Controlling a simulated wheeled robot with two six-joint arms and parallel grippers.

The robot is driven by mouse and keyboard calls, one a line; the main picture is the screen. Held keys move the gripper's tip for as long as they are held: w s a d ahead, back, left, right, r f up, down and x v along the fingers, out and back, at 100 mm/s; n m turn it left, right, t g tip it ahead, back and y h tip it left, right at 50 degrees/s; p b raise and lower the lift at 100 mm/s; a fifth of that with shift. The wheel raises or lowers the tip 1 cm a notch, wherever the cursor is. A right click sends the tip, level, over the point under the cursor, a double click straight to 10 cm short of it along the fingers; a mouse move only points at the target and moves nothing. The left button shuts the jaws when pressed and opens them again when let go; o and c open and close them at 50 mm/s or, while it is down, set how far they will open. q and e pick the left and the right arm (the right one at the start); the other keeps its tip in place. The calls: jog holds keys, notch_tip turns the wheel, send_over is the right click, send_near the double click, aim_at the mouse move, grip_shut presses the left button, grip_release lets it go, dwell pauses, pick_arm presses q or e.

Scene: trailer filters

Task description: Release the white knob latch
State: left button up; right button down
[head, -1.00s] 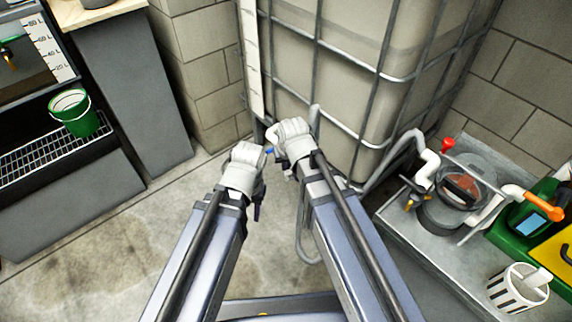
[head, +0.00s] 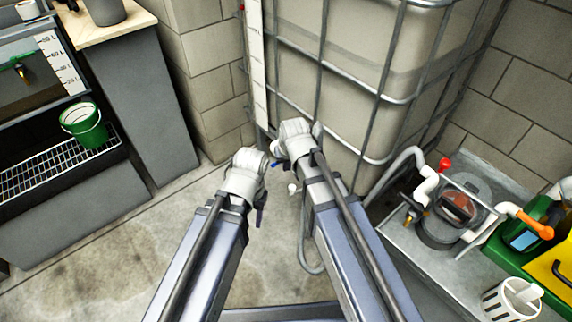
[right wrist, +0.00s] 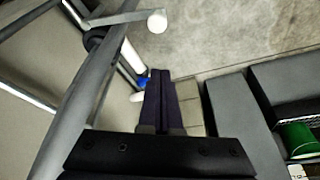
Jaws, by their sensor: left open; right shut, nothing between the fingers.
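A small white knob (head: 293,188) shows in the head view just below my right wrist, in front of the caged tank. In the right wrist view a round white knob (right wrist: 157,21) sits on the end of a pale bar, beyond my fingertips and apart from them. My right gripper (right wrist: 160,74) is shut and empty; its dark fingers point toward a small blue part (right wrist: 143,81), and I cannot tell whether they touch it. My left gripper (head: 262,205) is open, left of the white knob; its fingers are partly hidden by its wrist.
The caged tank (head: 345,95) stands behind both grippers, with metal bars close by. A bench with a pump (head: 455,207) is at the right. A green bucket (head: 84,124) sits on a grate at the left.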

jog(key=p+v, duration=0.4)
jog(key=v, duration=0.1)
jog(key=shift+d+r, duration=0.15)
jog(key=shift+d, duration=0.05)
jog(key=s+r+n+g+p, duration=0.1)
jog(key=s+r+g+p, duration=0.1)
jog(key=s+r+p, duration=0.5)
jog(key=s+r+n+g+h+p, duration=0.1)
jog(key=s+r+g+p, duration=0.1)
jog(key=s+r+p, duration=0.6)
notch_tip(320, 180, up, 7)
jog(key=p, duration=0.8)
jog(key=shift+h, duration=0.3)
jog(key=shift+s+a, duration=0.1)
jog(key=shift+s, duration=0.05)
